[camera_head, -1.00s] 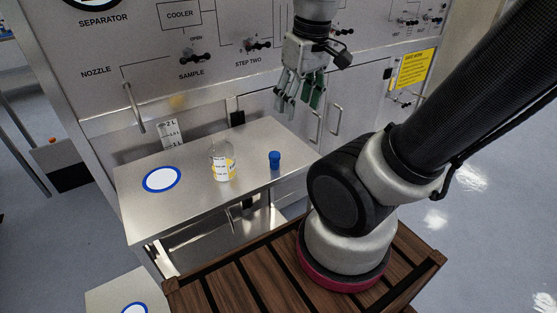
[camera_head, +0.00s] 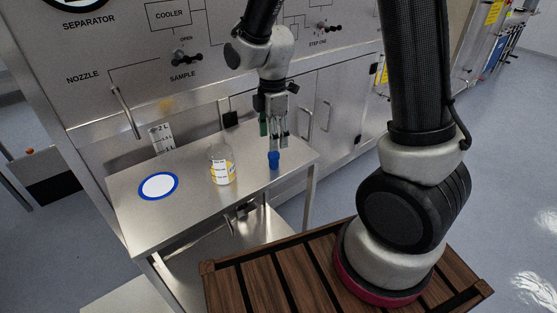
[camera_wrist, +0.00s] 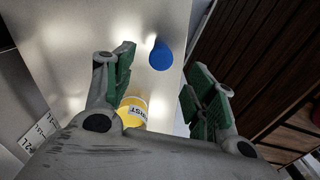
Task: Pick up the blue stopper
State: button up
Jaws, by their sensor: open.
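The blue stopper (camera_head: 274,160) stands on the steel table near its right end. My gripper (camera_head: 272,140) is just above it, fingers pointing down and open. In the wrist view the stopper (camera_wrist: 161,56) shows ahead of the gap between my two green-padded fingers (camera_wrist: 160,80). It is nearer the left fingertip in that picture, and nothing is held. Whether the fingertips reach down beside the stopper is hard to tell.
A blue-ringed white disc (camera_head: 158,186) lies farther left. The panel with valve handles (camera_head: 180,60) rises behind the table.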

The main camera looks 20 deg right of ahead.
aim_at(273, 154)
notch_tip(273, 154, down, 8)
jog(key=shift+s+a+r, duration=0.1)
jog(key=shift+r, duration=0.05)
jog(key=shift+c, duration=0.3)
jog(key=c, duration=1)
